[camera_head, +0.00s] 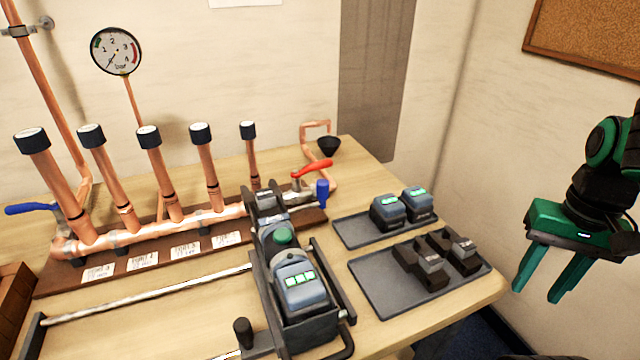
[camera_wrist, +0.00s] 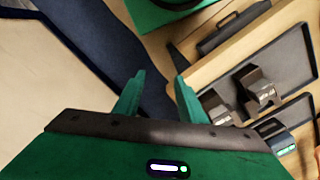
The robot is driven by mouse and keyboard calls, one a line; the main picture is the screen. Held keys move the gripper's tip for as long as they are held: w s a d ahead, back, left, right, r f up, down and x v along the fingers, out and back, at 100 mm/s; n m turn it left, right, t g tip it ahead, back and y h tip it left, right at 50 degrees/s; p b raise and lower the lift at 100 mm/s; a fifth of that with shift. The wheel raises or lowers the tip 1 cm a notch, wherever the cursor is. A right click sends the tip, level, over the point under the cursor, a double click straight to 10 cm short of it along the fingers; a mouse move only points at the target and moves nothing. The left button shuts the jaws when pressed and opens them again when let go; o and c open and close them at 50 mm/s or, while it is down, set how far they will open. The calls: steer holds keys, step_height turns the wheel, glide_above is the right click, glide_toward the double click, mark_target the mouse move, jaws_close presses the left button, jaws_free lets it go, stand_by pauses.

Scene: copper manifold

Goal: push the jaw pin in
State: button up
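The press tool (camera_head: 283,262), grey and black with a green button, lies in a cradle at the table's front middle. Its jaw head (camera_head: 265,203) points toward the copper manifold (camera_head: 150,230). I cannot make out the jaw pin separately at the head, nor tell how far in it sits. My gripper (camera_head: 537,293) is at the far right, past the table's right edge and well apart from the tool. Its two green fingers are open and empty; the wrist view also shows them apart (camera_wrist: 160,80) with nothing between.
A tray (camera_head: 345,235) holds two batteries; the tray (camera_head: 375,305) in front holds two dark jaws (camera_head: 420,268). Upright capped pipes stand behind the tool. A red lever (camera_head: 312,168) and a blue knob (camera_head: 322,193) are close to its head. Open space surrounds my gripper.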

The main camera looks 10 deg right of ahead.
steer(key=w+a+r+n, duration=0.4)
steer(key=w+r+n, duration=0.15)
steer(key=w, duration=0.25)
step_height(320, 180, up, 14)
steer(key=n, duration=1.3)
glide_above(321, 181)
steer(key=shift+d, duration=0.1)
steer(key=shift+f, duration=0.15)
step_height(321, 181, down, 10)
steer(key=shift+f, duration=0.2)
